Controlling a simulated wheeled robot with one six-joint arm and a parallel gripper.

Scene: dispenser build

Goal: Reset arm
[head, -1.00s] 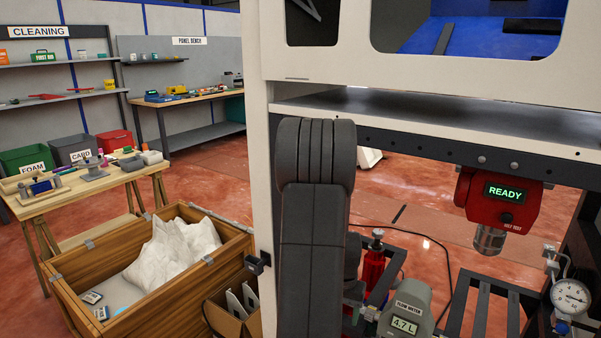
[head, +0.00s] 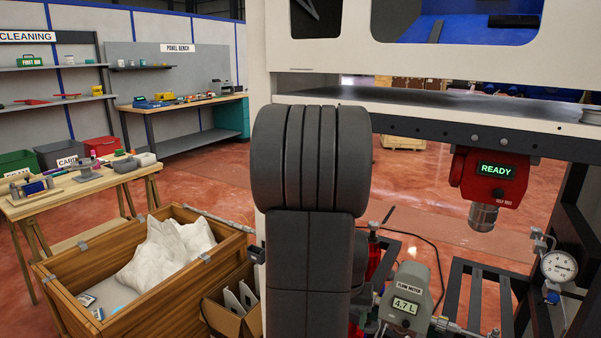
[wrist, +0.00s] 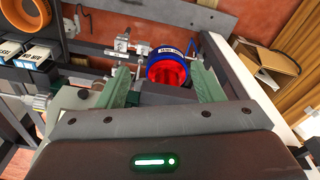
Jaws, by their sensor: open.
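My gripper (wrist: 163,88) shows in the wrist view with its two green fingers spread wide apart. It is open, with nothing held between the fingers. Beyond the fingertips is a blue and red round part (wrist: 168,66), apart from them as far as I can tell. In the head view my dark arm stands upright in the middle and the gripper itself is hidden.
A white frame with a shelf (head: 440,105) spans the right. Below it are a red unit reading READY (head: 490,175), a flow meter (head: 405,300) and a gauge (head: 558,266). A wooden crate (head: 75,290) and workbench (head: 85,190) stand left; red floor lies behind.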

